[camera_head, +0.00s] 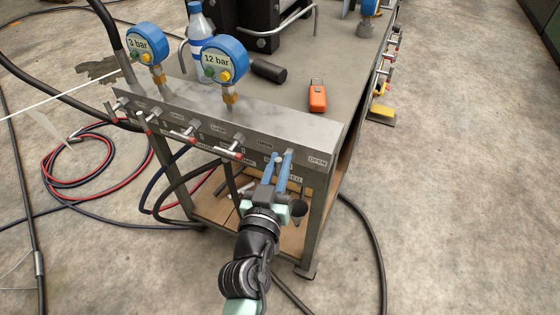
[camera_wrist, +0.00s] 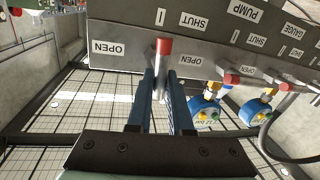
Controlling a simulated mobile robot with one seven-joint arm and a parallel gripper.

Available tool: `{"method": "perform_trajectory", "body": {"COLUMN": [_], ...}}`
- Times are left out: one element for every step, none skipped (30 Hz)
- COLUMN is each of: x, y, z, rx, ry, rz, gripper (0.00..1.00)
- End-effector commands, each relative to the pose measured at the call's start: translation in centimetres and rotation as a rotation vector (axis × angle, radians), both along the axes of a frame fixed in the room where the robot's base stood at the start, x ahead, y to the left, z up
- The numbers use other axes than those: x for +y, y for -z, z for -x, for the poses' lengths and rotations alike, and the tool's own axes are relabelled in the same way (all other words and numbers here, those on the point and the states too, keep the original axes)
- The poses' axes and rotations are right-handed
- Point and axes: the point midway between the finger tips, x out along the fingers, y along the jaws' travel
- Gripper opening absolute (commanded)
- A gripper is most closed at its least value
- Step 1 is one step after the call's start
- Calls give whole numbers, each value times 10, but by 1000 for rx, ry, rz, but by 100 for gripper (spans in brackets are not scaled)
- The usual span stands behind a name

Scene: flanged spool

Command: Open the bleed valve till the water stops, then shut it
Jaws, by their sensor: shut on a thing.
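The bleed valve's lever has a red tip (camera_wrist: 163,46) and a pale metal shank, seen in the wrist view at the right end of the valve panel (camera_head: 300,143). My gripper (camera_head: 281,160) has its blue fingers on either side of this lever and is shut on it; in the head view the fingers mostly hide it. In the wrist view the fingertips (camera_wrist: 161,75) meet the lever just below the red tip. A label partly reading "ED" (camera_head: 294,178) shows beside the fingers, and an "OPEN" label (camera_head: 318,161) is to their right. I cannot make out water at this valve.
Other red-tipped levers (camera_head: 184,134) line the panel to the left. Gauges reading 3 bar (camera_head: 146,43) and 12 bar (camera_head: 224,59) stand above it. Hoses (camera_head: 75,165) lie on the floor at left.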

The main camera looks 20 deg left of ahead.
Motion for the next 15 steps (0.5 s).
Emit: {"method": "perform_trajectory", "body": {"x": [1,2,2,2,3,4,4,4,5,6,6,7,7,7,8], "y": [-2,-3,-3,-3,-3,-3,-3,-2,-2,-2,-2,-1,-1,-1,0], "z": [0,0,0,0,0,0,0,0,0,0,0,0,0,0,0], "rx": [2,2,4,5,4,5,7,8,10,11,11,12,13,14,14], "ry": [-1,-1,-1,-1,-1,-1,-1,-1,-1,-1,-2,-1,-1,-1,-1], "rz": [33,55,88,114,141,177,206,234,273,301,329,368,396,426,463], "gripper": [0,0,0,0,0,0,0,0,0,0,0,0,0,0,0]}}
